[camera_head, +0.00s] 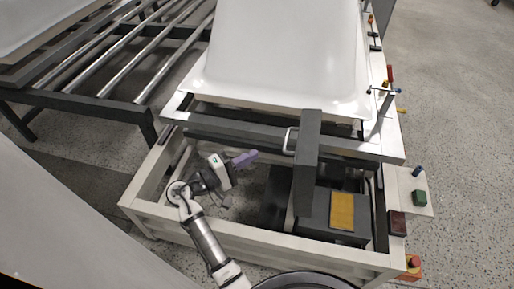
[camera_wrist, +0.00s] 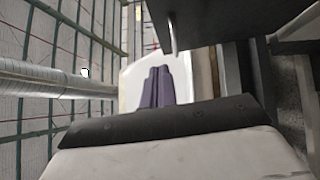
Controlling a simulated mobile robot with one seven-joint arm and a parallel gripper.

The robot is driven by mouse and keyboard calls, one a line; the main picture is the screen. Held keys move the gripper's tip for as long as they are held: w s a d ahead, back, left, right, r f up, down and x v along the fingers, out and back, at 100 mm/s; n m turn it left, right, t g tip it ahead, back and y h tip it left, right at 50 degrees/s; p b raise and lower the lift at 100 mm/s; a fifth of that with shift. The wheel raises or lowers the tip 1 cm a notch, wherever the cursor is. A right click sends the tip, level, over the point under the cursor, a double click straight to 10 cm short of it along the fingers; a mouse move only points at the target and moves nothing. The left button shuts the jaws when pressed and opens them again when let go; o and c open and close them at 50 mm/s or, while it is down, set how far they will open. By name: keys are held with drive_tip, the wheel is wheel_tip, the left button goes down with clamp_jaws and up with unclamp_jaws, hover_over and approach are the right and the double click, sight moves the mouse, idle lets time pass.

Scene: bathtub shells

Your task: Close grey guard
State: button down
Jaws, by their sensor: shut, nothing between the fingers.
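The grey guard (camera_head: 307,160) is a dark grey panel that juts out from the machine's front beam toward the viewer. A pale handle (camera_head: 290,141) is on its left face. In the wrist view a dark panel, seemingly the guard (camera_wrist: 225,22), fills the upper right, with a pale bar, likely the handle (camera_wrist: 173,38), in front of the fingertips. My gripper (camera_head: 254,154) has purple fingers that are shut and empty. It is left of the guard, and a gap shows between them in the head view. The fingers also show in the wrist view (camera_wrist: 158,72).
A white tub shell (camera_head: 285,50) lies on the frame behind. The cream frame's front rail (camera_head: 250,243) runs below my arm. Buttons (camera_head: 419,198) line the right edge. A roller conveyor (camera_head: 125,60) stands at left.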

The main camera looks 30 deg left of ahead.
sight(285, 153)
drive_tip(key=shift+w+d+r+p, duration=0.2)
drive_tip(key=shift+w+d+p, duration=0.4)
drive_tip(key=shift+w+d, duration=0.7)
drive_tip(key=shift+w+d+r+p, duration=0.2)
drive_tip(key=shift+w+d+p, duration=0.35)
drive_tip(key=shift+w+d, duration=0.75)
drive_tip(key=shift+w+d+r+p, duration=0.2)
drive_tip(key=shift+w+d+p, duration=0.4)
drive_tip(key=shift+w+d, duration=0.65)
drive_tip(key=shift+w+a, duration=0.1)
